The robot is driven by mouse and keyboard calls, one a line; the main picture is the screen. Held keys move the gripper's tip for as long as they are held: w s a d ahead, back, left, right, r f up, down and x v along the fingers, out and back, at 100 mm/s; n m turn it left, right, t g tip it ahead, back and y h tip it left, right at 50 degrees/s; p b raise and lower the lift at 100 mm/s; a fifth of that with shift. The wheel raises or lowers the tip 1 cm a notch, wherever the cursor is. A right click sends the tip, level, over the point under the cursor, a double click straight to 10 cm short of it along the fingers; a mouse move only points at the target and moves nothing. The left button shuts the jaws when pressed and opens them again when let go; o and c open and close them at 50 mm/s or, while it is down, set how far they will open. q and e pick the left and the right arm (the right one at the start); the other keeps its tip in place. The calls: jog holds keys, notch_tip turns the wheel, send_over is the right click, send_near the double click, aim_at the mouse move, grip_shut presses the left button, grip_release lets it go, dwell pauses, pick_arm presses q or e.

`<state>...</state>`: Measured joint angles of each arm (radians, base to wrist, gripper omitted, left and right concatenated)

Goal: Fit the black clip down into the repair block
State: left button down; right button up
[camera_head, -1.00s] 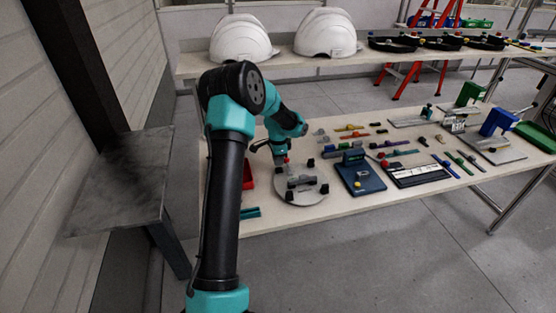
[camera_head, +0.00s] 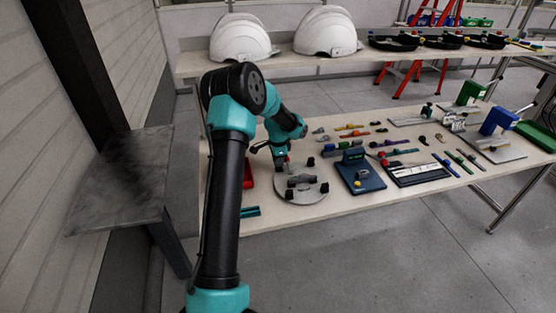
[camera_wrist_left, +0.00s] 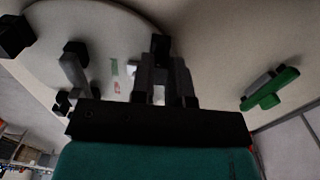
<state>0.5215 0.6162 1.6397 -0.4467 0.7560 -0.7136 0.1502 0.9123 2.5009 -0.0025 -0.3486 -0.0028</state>
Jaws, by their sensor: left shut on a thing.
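My left gripper (camera_head: 281,163) is low over the back left edge of a round grey plate (camera_head: 296,199) on the table. In the left wrist view my left gripper (camera_wrist_left: 166,78) is shut on a small black piece, likely the black clip (camera_wrist_left: 160,45), which sticks out past the fingertips. In the head view the clip is too small to make out. A grey block, likely the repair block (camera_head: 302,181), stands in the middle of the plate; it seems to be the grey block in the left wrist view (camera_wrist_left: 73,72). The clip looks apart from it. My right gripper is out of view.
Black knobs (camera_head: 325,188) stand around the plate's rim. A red tray (camera_head: 248,174) and a teal piece (camera_head: 250,211) lie to its left. A blue fixture (camera_head: 360,178) and several small parts fill the table to the right. White helmets (camera_head: 240,38) stand on the back shelf.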

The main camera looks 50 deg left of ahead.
pick_arm(q)
jog(key=shift+f, duration=0.6)
jog(key=c, duration=1)
grip_release()
jog(key=shift+c, duration=0.2)
jog(key=shift+r, duration=0.15)
notch_tip(320, 180, up, 17)
